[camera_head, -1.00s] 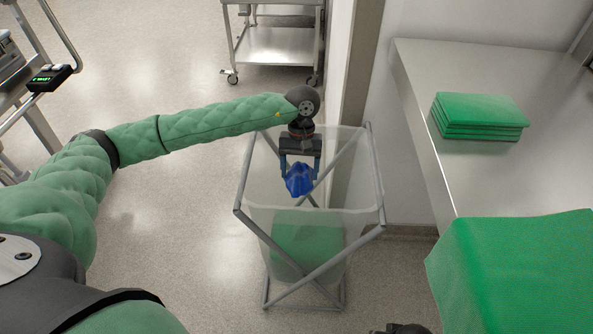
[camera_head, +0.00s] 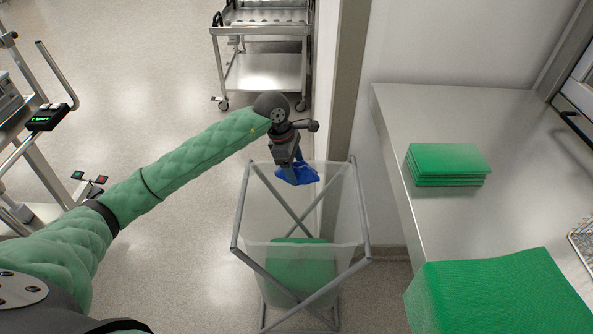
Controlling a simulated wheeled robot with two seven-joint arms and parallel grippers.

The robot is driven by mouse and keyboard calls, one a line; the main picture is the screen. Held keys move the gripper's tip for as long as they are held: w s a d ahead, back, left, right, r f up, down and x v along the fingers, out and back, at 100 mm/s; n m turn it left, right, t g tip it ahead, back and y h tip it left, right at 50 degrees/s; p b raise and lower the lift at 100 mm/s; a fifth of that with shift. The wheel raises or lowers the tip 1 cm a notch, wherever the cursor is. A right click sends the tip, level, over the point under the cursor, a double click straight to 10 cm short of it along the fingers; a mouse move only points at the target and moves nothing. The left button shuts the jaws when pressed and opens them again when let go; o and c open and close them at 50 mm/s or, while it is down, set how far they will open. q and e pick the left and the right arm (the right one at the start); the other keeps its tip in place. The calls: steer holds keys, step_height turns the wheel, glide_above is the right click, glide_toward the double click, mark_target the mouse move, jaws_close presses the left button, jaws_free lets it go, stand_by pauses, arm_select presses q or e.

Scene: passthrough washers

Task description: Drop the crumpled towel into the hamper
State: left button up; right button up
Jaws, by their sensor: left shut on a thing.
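The crumpled towel (camera_head: 299,176) is a small blue bundle. My left gripper (camera_head: 295,172) is shut on it and holds it over the back part of the hamper's opening, at about rim height in the picture. The hamper (camera_head: 340,225) is a translucent bag-like bin on a grey crossed-tube frame, standing on the floor. Something green (camera_head: 300,265) lies at the bottom of the hamper. My right gripper is not in the picture.
A steel counter at the right (camera_head: 425,215) carries a stack of folded green cloths (camera_head: 447,163). A large green block (camera_head: 495,292) is at the lower right. A steel cart (camera_head: 265,70) stands behind. Open floor lies left of the hamper.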

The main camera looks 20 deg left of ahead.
arm_select(q)
steer(key=shift+w+a+r+n, duration=0.15)
steer(key=shift+a+r+n, duration=0.05)
steer(key=shift+n, duration=0.3)
step_height(320, 180, down, 6)
steer(key=shift+r, duration=0.1)
steer(key=o, duration=1.1)
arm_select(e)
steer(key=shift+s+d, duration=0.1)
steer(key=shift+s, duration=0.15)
arm_select(q)
steer(key=b+v, duration=0.3)
steer(key=v, duration=0.5)
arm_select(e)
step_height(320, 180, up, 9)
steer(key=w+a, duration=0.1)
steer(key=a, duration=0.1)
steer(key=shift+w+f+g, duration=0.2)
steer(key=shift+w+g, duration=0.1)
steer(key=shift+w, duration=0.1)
